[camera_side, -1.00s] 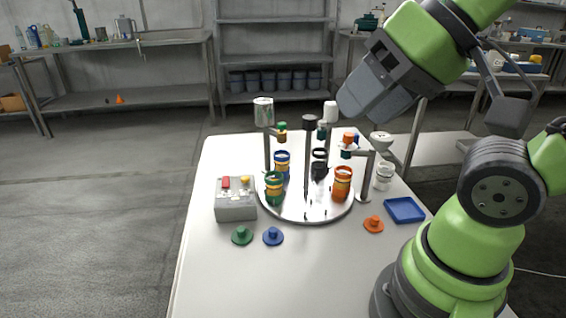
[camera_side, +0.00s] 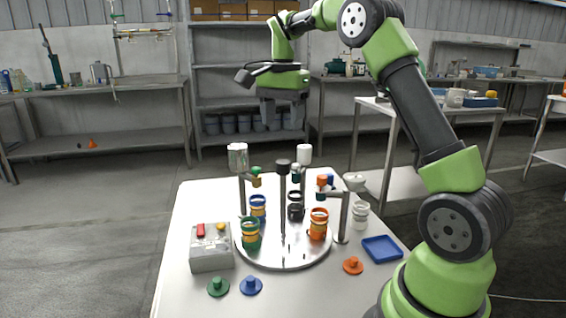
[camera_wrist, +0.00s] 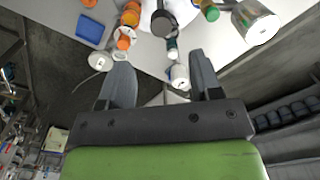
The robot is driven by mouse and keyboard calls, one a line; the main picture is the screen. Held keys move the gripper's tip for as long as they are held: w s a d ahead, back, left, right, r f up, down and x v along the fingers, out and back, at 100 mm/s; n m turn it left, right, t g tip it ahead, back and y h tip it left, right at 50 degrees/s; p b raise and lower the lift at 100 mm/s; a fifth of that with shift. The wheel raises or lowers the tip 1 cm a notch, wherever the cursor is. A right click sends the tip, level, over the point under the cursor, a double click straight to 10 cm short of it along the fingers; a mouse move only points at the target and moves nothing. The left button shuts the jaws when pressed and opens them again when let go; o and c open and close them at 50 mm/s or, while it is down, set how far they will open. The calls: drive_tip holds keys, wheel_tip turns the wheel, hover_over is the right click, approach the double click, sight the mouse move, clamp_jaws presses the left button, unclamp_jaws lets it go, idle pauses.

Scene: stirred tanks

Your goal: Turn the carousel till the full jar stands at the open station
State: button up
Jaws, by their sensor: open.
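The carousel (camera_side: 283,257) is a shiny round plate on the white table, with a dark-topped post (camera_side: 283,190) at its middle. On it stand a green-banded jar (camera_side: 250,234) at front left, a blue-banded jar (camera_side: 258,208) behind it, a black-banded jar (camera_side: 295,207) at the back and an orange-banded jar (camera_side: 318,225) at right. Which jar is full, I cannot tell. Slim stands with hanging heads surround the plate; which station is open is unclear. My gripper (camera_side: 283,112) is open and empty, high above and behind the carousel. Its spread fingers show in the wrist view (camera_wrist: 161,80).
A grey box (camera_side: 211,257) with red and yellow buttons stands left of the carousel. Green (camera_side: 218,287), blue (camera_side: 251,286) and orange (camera_side: 353,266) lids lie in front. A blue tray (camera_side: 382,249) and a white jar (camera_side: 360,216) are at right.

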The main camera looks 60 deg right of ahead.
sight(283, 162)
drive_tip(key=shift+w+d+f, duration=0.1)
drive_tip(key=shift+d+f, duration=0.25)
drive_tip(key=shift+f, duration=0.25)
wheel_tip(283, 162, down, 9)
drive_tip(key=shift+f, duration=0.15)
clamp_jaws()
